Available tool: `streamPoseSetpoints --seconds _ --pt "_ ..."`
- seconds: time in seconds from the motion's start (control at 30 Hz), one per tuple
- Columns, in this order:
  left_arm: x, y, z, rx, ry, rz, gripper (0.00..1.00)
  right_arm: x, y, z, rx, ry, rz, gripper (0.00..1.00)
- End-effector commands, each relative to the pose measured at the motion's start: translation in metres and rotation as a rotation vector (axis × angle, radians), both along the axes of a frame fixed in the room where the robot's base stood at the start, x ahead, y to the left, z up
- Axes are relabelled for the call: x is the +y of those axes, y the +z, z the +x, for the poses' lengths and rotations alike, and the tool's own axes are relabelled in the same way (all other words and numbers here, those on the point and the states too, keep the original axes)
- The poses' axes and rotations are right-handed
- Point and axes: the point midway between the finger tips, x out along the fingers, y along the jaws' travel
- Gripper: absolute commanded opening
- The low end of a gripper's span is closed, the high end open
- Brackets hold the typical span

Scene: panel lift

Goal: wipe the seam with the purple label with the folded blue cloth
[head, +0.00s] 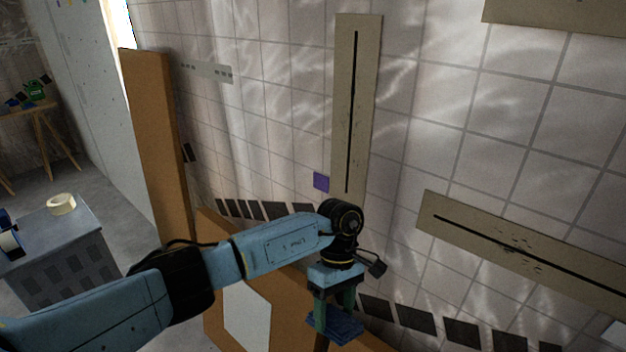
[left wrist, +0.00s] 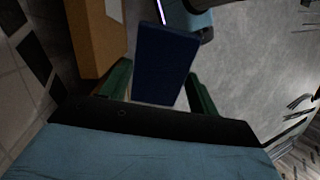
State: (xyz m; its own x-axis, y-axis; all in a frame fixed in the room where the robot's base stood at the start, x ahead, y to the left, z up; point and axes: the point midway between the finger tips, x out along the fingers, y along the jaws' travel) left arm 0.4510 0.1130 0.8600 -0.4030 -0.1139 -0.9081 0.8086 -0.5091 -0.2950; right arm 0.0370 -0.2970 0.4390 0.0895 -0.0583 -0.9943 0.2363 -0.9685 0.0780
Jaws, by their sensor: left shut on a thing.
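My left gripper (head: 333,312) is shut on the folded blue cloth (head: 337,327), low in front of the tiled wall. The cloth also shows between the green fingers in the left wrist view (left wrist: 165,62). The purple label (head: 321,182) is on the wall just left of a tall upright panel (head: 357,70). A dark vertical seam (head: 352,110) runs down that panel, with small dark specks around its lower half. The gripper and cloth are below the seam and apart from it. My arm hides the area beneath the panel. My right gripper is not in view.
A second panel with a slanting dark seam (head: 520,243) and dark specks is at the right. Orange-brown boards (head: 160,140) stand at the left. A grey cabinet (head: 85,235) carries a tape roll (head: 61,204). The wall in front of the upright seam is clear.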

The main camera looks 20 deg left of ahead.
Motion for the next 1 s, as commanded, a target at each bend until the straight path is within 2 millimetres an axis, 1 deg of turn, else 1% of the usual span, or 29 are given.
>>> streamPoseSetpoints --seconds 0.03,0.13,0.37,0.47,0.6,0.77,0.87,1.0 --pt "-0.004 0.01 0.005 0.036 0.085 -0.01 0.43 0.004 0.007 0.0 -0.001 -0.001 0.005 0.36" --pt "-0.01 0.024 0.016 0.111 0.288 -0.047 0.43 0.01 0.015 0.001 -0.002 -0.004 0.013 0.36" --pt "-0.016 0.051 0.035 0.245 0.717 -0.178 0.43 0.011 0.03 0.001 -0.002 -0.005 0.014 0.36" --pt "-0.017 0.065 0.044 0.29 0.902 -0.255 0.43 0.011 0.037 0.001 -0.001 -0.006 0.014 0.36" --pt "-0.016 0.085 0.057 0.338 1.192 -0.407 0.43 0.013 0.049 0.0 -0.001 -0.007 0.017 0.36" --pt "-0.01 0.112 0.073 0.358 1.51 -0.622 0.43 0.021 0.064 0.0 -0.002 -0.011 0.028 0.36" --pt "-0.002 0.129 0.083 0.345 1.691 -0.775 0.43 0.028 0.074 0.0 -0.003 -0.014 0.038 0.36" --pt "0.016 0.155 0.099 0.288 1.906 -1.005 0.43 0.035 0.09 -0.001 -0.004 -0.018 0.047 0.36"
